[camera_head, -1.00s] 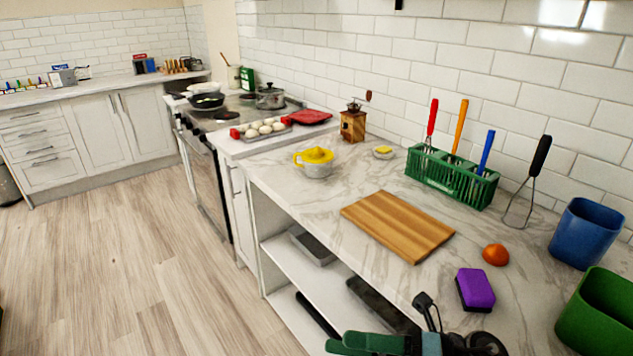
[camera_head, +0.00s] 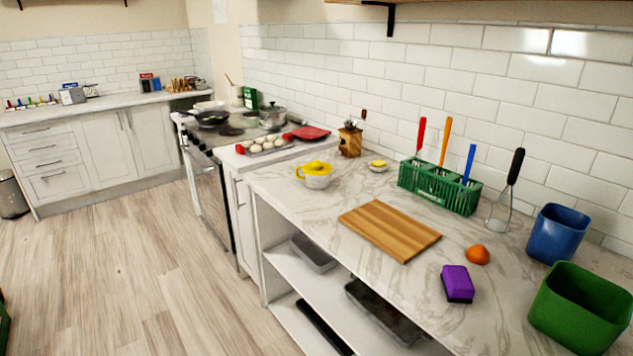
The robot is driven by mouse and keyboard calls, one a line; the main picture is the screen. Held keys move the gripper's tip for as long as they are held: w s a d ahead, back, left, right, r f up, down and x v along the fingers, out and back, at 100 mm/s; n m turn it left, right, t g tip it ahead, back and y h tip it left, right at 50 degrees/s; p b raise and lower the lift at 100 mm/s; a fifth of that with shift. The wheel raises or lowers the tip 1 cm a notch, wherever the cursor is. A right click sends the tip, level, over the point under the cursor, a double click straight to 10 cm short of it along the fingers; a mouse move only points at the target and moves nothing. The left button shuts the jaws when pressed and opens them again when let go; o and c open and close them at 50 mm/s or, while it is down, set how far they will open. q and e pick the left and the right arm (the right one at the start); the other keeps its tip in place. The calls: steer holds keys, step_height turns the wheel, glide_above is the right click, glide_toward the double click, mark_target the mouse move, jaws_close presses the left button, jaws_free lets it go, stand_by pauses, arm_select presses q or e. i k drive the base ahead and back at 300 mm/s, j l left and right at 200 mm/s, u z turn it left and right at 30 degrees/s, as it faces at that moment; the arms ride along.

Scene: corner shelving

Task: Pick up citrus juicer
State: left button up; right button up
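The citrus juicer (camera_head: 316,176) has a yellow top with a handle to its left and a pale grey bowl below. It stands upright on the marble counter (camera_head: 300,205), near the counter's front edge and its far left end. Neither of my grippers shows in the head view, so nothing is seen touching the juicer.
A wooden cutting board (camera_head: 390,230), orange fruit (camera_head: 478,255) and purple sponge (camera_head: 457,284) lie right of the juicer. Behind are a wooden grinder (camera_head: 350,142), small yellow-topped dish (camera_head: 377,166) and green utensil rack (camera_head: 440,187). Blue (camera_head: 558,234) and green (camera_head: 580,308) bins stand right.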

mark_target(318, 174)
steer(key=j+u, duration=0.1)
steer(key=u, duration=1.25)
steer(key=i, duration=2.4)
steer(key=i+j, duration=0.1)
steer(key=i, duration=2.3)
steer(key=l+z, duration=0.1)
steer(key=z, duration=2.75)
